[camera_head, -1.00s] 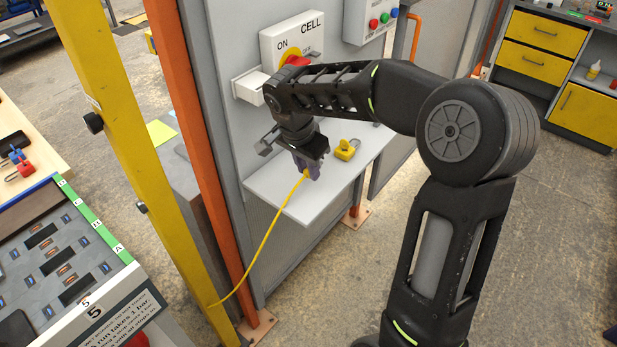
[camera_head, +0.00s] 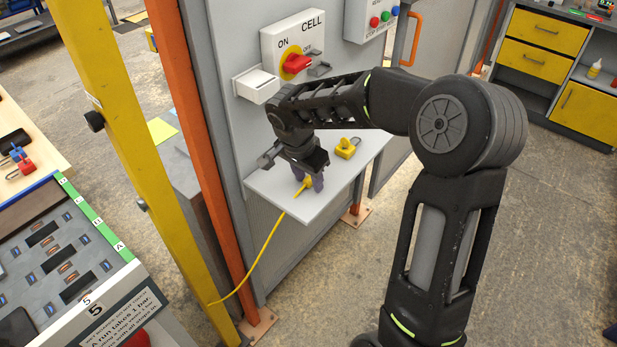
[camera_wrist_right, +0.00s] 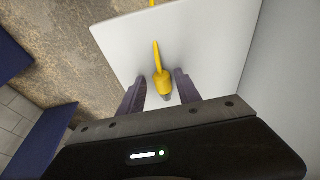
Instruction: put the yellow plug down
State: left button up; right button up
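The yellow plug (camera_head: 307,186) is at the white shelf's surface, with its yellow cord (camera_head: 262,249) running over the front edge and down to the left. In the right wrist view the plug (camera_wrist_right: 162,84) lies between the two purple fingers, with a gap on each side. My right gripper (camera_head: 309,180) is low over the shelf (camera_head: 289,205), open around the plug and pointing down. In the head view the fingers partly hide the plug. My left gripper is not in view.
A yellow padlock (camera_head: 345,149) lies on the shelf, right of my right gripper. Behind are a red rotary switch (camera_head: 296,64) and a white box (camera_head: 256,85) on the grey panel. An orange post (camera_head: 193,150) and a yellow post (camera_head: 112,130) stand left of the shelf.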

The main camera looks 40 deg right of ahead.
jog(key=shift+r, duration=0.1)
jog(key=shift+r+p, duration=0.2)
jog(key=shift+p, duration=0.2)
jog(key=shift+a+r+b, duration=0.15)
jog(key=shift+r+b, duration=0.15)
jog(key=shift+r, duration=0.05)
jog(key=b+v, duration=0.1)
jog(key=v, duration=1)
jog(key=shift+r, duration=0.1)
